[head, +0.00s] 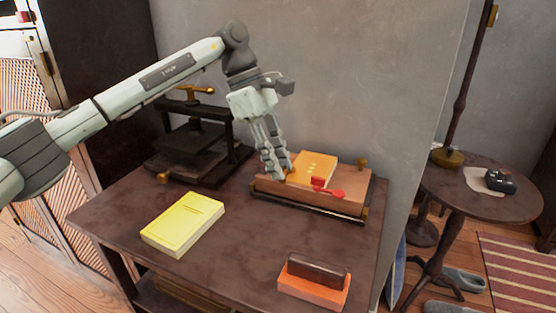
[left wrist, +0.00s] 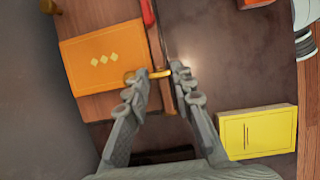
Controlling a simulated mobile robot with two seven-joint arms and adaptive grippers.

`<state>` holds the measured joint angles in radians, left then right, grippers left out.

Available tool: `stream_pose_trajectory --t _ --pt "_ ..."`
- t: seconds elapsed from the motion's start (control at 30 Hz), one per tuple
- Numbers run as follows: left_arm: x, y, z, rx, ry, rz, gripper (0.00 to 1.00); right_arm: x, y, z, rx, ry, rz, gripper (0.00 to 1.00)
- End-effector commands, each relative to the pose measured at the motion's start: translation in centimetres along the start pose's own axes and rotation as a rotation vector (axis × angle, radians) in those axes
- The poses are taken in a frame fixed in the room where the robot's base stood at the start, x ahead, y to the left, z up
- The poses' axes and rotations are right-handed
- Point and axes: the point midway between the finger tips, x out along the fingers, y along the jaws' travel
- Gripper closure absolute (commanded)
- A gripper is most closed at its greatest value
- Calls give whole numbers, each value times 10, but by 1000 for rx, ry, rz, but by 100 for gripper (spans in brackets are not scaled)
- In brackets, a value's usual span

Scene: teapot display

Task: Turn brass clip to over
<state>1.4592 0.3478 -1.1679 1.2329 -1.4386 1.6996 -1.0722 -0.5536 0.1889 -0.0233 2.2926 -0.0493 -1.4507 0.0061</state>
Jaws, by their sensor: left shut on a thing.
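A wooden board (head: 345,203) lies at the back right of the dark table, with an orange book (head: 317,165) on it. In the left wrist view a small brass clip (left wrist: 160,73) sits at the board's edge, beside the orange book (left wrist: 104,58). My left gripper (head: 277,172) reaches down at the board's left end, and its fingers hide the clip in the head view. In the left wrist view the left gripper's fingertips (left wrist: 155,78) stand on either side of the clip, shut on it. My right gripper is not in view.
A red tool (head: 326,188) lies on the board against the book. A yellow book (head: 183,223) lies front left, and an orange block with a dark top (head: 314,280) front right. A black press (head: 195,140) stands behind left. The table's middle is clear.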

Motion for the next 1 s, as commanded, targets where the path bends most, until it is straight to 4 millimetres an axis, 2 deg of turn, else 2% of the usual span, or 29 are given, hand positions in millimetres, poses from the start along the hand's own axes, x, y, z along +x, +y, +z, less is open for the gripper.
stream_pose_trajectory --t 0.03,0.07,0.23,0.5,0.63,0.77,1.0 --pt "0 0 0 0 2 1 100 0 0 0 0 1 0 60" --pt "0 0 0 0 2 1 75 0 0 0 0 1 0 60" --pt "0 0 0 0 1 1 55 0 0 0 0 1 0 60" --pt "-1 0 0 -1 0 1 55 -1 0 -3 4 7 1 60" --pt "-10 0 0 -1 1 2 55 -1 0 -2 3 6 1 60" --pt "-32 1 0 -2 1 4 55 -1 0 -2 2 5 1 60" --pt "-84 1 0 -1 1 5 55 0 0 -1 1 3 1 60"
